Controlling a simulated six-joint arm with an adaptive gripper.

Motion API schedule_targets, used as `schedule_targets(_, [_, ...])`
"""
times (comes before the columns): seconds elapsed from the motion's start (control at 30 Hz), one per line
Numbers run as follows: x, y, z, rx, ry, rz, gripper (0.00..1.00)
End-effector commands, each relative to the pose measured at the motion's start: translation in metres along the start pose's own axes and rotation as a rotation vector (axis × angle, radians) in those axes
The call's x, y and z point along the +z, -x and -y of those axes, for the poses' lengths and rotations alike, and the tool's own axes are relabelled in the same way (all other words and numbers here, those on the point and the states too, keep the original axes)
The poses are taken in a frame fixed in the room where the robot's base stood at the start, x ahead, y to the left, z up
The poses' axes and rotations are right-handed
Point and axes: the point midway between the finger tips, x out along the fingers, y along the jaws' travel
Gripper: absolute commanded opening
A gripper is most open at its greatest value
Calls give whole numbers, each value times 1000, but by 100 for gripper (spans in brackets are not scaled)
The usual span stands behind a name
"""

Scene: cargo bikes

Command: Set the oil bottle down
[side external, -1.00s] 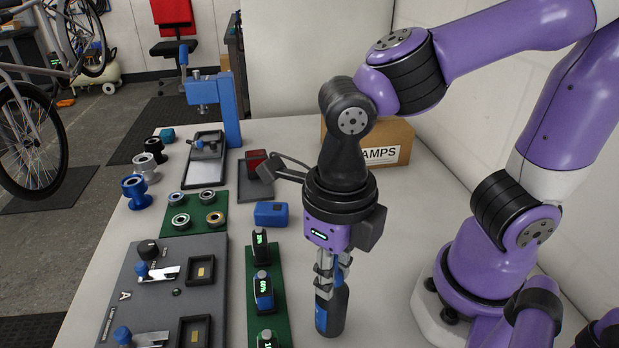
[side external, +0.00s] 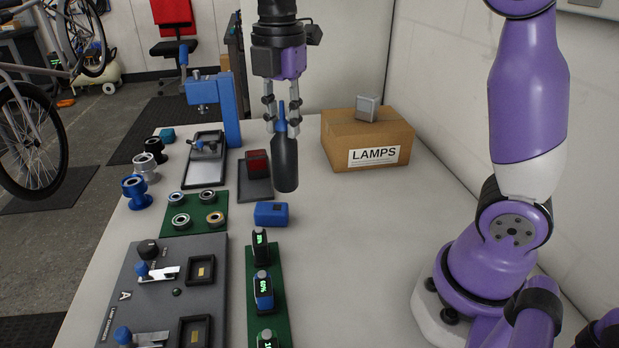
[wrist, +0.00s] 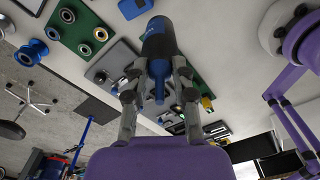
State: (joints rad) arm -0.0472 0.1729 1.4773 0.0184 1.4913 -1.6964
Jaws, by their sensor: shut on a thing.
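The oil bottle (side external: 285,165) is dark, with a blue nozzle at its top. It hangs upright under my gripper (side external: 281,126), whose fingers are shut on its upper part. In the side view it appears in front of the dark tray with the red block; it looks raised above the table, but the exact gap under it is hard to tell. In the wrist view the bottle (wrist: 160,45) sits between the two fingertips (wrist: 158,74), its base pointing away from the camera.
A blue box (side external: 271,214) and a green strip with several small devices (side external: 262,290) lie nearer the camera. A red block (side external: 257,163) is on a dark tray beside the bottle. A LAMPS carton (side external: 368,140) stands at the right back. The table's middle right is clear.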

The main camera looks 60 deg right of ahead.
Motion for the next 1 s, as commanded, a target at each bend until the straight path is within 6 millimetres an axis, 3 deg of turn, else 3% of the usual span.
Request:
schedule_targets(0.2, [39, -10, -9, -1, -163, 0, 0])
schedule_targets(0.6, [129, -65, -13, -1, -159, -1, 0])
schedule_targets(0.77, [141, -73, -14, 1, -155, 0, 0])
schedule_targets(1.0, [141, -107, -13, -1, -154, -1, 0])
